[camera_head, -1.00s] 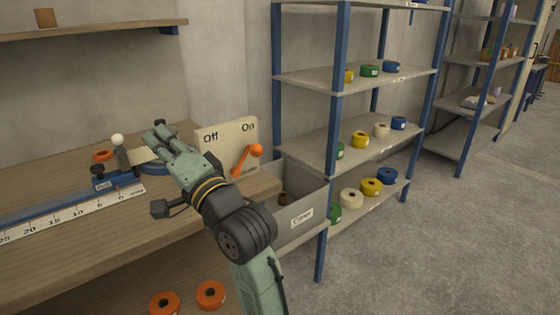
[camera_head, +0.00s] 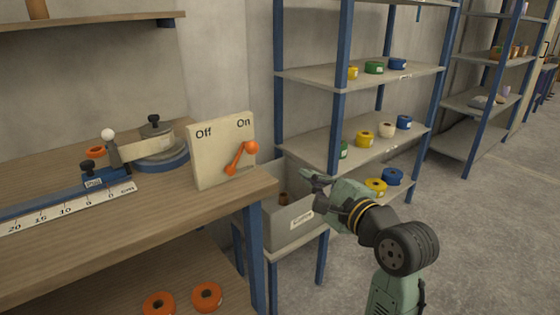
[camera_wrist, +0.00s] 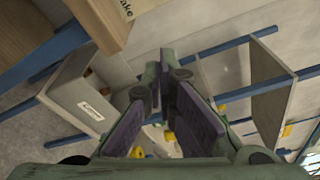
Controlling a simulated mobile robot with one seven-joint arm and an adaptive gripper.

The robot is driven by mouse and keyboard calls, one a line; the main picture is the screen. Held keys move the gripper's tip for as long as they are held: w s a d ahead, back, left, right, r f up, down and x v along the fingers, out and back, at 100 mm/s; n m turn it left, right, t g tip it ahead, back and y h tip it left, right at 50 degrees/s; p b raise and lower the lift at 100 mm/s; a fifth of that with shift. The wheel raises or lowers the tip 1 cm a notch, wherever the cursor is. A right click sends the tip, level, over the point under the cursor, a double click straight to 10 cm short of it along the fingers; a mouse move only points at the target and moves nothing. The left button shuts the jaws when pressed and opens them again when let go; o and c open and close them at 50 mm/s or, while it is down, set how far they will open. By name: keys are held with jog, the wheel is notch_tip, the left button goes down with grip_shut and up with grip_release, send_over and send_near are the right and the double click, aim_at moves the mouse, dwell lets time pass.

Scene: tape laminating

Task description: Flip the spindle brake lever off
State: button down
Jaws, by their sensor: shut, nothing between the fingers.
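The spindle brake lever (camera_head: 241,157) is orange with a round ball end. It is mounted on a cream panel (camera_head: 208,160) marked Off on the left and On on the right. The panel stands upright at the right end of the wooden bench. The lever leans up and right, its ball just below the word On. My gripper (camera_head: 306,178) is shut and empty, to the right of the lever and apart from it, over the grey bin's right side. In the wrist view its fingers (camera_wrist: 163,75) meet at the tips; the lever does not show there.
A grey bin (camera_head: 290,225) on a blue-legged stand sits right of the bench; it also shows in the wrist view (camera_wrist: 75,97). Shelves (camera_head: 375,145) with tape rolls stand behind. A spindle (camera_head: 160,155) and a ruler (camera_head: 75,208) lie left of the panel.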

jog(key=w+a+p, duration=0.2)
jog(key=w+a, duration=0.6)
jog(key=shift+r, duration=0.45)
jog(key=shift+w+a, duration=0.1)
jog(key=shift+p, duration=0.3)
jog(key=shift+w+r, duration=0.1)
jog(key=shift+a+r+n+p, duration=0.15)
jog(key=shift+n+p, duration=0.15)
jog(key=shift+n, duration=0.1)
